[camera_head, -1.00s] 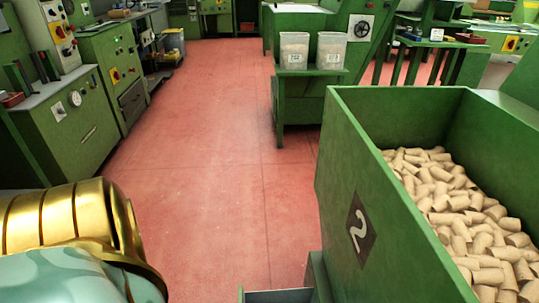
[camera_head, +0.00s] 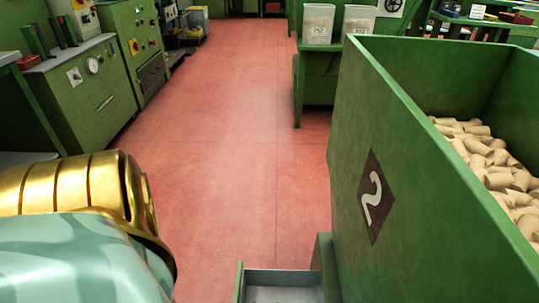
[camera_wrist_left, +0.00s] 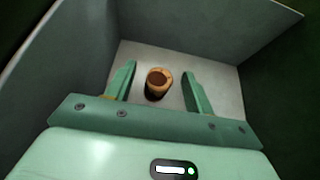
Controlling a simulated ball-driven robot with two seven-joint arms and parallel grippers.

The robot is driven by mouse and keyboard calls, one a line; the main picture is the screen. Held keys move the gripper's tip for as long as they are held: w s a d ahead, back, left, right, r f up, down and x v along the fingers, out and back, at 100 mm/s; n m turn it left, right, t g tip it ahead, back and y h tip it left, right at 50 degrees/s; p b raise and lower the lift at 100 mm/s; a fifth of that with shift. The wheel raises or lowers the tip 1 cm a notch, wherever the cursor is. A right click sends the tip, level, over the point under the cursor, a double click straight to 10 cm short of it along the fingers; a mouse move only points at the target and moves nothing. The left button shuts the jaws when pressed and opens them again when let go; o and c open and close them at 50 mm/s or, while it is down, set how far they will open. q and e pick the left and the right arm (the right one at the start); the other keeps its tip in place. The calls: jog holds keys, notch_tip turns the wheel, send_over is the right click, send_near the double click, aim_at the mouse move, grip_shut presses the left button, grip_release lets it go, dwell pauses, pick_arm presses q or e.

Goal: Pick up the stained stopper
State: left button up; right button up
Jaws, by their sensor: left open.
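A single cork stopper (camera_wrist_left: 158,82) with a dark brown end shows in the left wrist view, on the pale floor of a grey-walled tray (camera_wrist_left: 215,95). My left gripper (camera_wrist_left: 159,72) is open, with one green finger on each side of the stopper. Small gaps show between the fingers and the cork; I cannot tell their heights exactly. In the head view my left arm shows at the lower left, but its gripper is out of sight. My right gripper is in neither view.
A tall green bin (camera_head: 430,150) marked 2 holds many plain corks (camera_head: 495,165) at the right. A grey-floored tray (camera_head: 282,294) shows at its foot. Green machines (camera_head: 80,100) line the left. The red floor (camera_head: 230,150) between is clear.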

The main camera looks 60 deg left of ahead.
pick_arm(q)
jog(key=shift+w+a+f, duration=0.2)
jog(key=shift+a+f, duration=0.05)
jog(key=shift+a, duration=0.15)
jog(key=c, duration=1)
